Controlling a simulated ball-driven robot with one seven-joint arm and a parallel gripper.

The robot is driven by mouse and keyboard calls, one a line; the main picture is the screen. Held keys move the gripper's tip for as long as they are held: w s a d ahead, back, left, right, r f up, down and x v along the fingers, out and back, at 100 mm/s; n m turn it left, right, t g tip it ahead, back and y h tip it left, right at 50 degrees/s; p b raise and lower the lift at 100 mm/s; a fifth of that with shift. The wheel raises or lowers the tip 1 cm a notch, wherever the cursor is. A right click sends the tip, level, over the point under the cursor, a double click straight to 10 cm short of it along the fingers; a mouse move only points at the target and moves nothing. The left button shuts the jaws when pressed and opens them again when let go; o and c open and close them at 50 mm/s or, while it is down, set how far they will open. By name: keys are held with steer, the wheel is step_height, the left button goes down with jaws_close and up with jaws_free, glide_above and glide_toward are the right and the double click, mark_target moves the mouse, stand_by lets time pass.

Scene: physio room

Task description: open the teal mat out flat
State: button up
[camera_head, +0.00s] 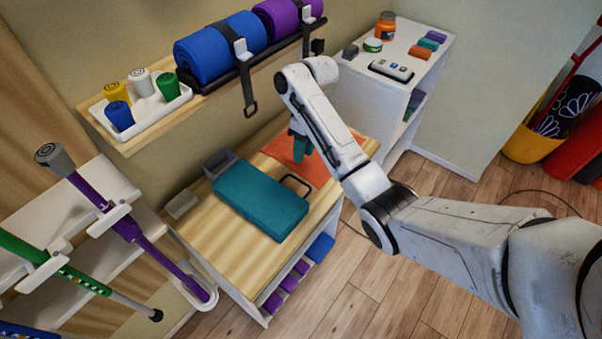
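The teal mat (255,203) lies as a thick, folded rectangular slab on the low wooden cabinet top (215,245). A black loop (296,183), apparently a handle, sticks out at its upper right edge. My gripper (301,155) points down over the orange cloth or mat (322,170), beyond and apart from the teal mat. A small teal shape shows at the gripper's end; I cannot tell whether it is the fingers or something held. My arm partly covers the gripper, and the fingertips are too small to read.
A grey box (218,161) stands at the back of the cabinet top. A wall shelf above holds blue (215,50) and purple rolls and a white tray (100,112) of coloured pots. A white shelf unit (368,92) stands behind right. Poles (110,216) hang at left.

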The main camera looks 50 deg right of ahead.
mark_target(298, 179)
steer(key=x, duration=0.8)
steer(key=shift+a+f, duration=0.1)
steer(key=shift+f, duration=0.1)
steer(key=shift+c, duration=0.3)
jaws_close()
stand_by(0.8)
